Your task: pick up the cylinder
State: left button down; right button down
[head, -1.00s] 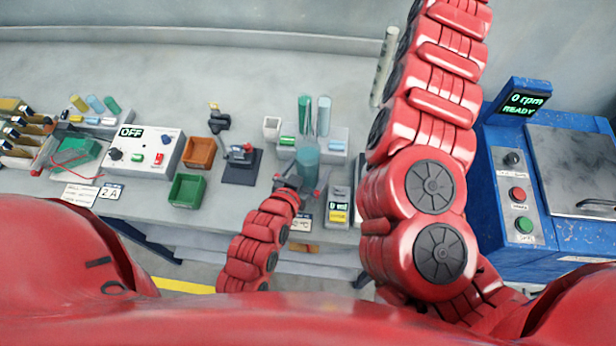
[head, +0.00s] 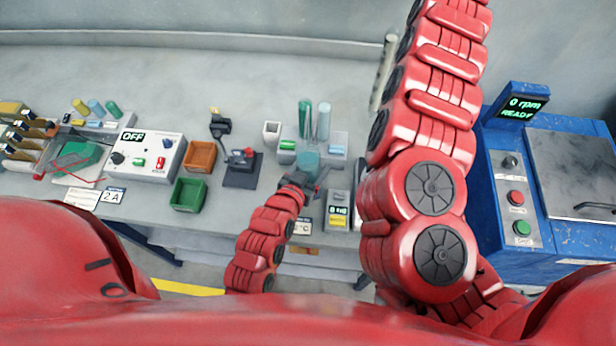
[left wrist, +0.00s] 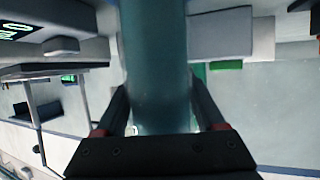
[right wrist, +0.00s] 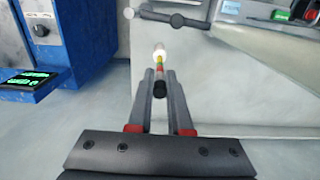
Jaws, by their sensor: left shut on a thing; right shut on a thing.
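A translucent teal cylinder (head: 307,163) is upright between the fingers of my left gripper (head: 301,183), in front of a pale rack. In the left wrist view the teal cylinder (left wrist: 158,65) fills the space between the two dark fingers of the left gripper (left wrist: 165,112), which is shut on it. I cannot tell whether its base touches the bench. My right gripper (right wrist: 160,82) is out of the head view. In the right wrist view its fingers are close together on a thin rod (right wrist: 159,65) with black, red, yellow and white parts.
A pale rack (head: 338,140) holds a green tube (head: 305,117) and a pale blue tube (head: 323,121) just behind the teal cylinder. A small meter (head: 338,211) stands close on the right. Orange (head: 200,155) and green bins (head: 188,194) lie left. A blue machine (head: 500,250) stands right.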

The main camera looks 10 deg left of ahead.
pick_arm(q)
jog(key=shift+r, duration=0.1)
pick_arm(e)
jog(key=shift+r, duration=0.1)
